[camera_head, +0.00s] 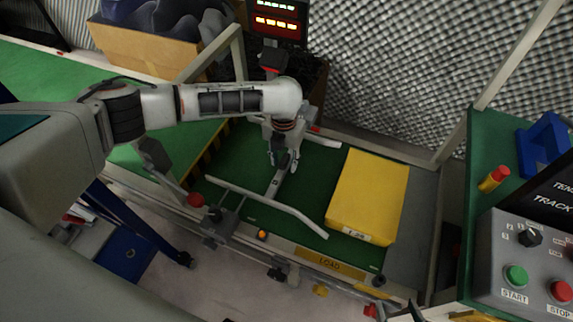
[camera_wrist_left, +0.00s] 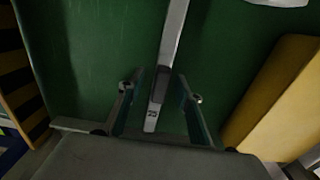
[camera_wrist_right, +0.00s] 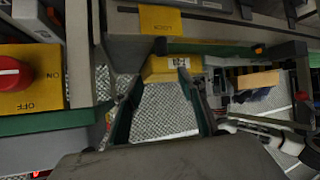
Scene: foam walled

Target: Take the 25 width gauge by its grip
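The 25 width gauge is a thin grey metal bar (camera_wrist_left: 172,40) with a dark grip (camera_wrist_left: 160,85) and a "25" mark near its end in the left wrist view. In the head view, the gauge (camera_head: 275,187) lies over the green belt, partly hidden by my left gripper (camera_head: 284,163). My left gripper (camera_wrist_left: 160,78) is open, with one finger on each side of the grip in the picture. Contact with the grip is not visible. My right gripper (camera_wrist_right: 155,88) is open, with nothing between its fingers, away from the gauge.
A yellow box (camera_head: 368,195) stands on the belt (camera_wrist_left: 95,50) right of the gauge. A pale guide rail (camera_head: 255,198) crosses the belt in front. A control panel (camera_head: 525,265) with buttons is at the right. Grey foam walls stand behind.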

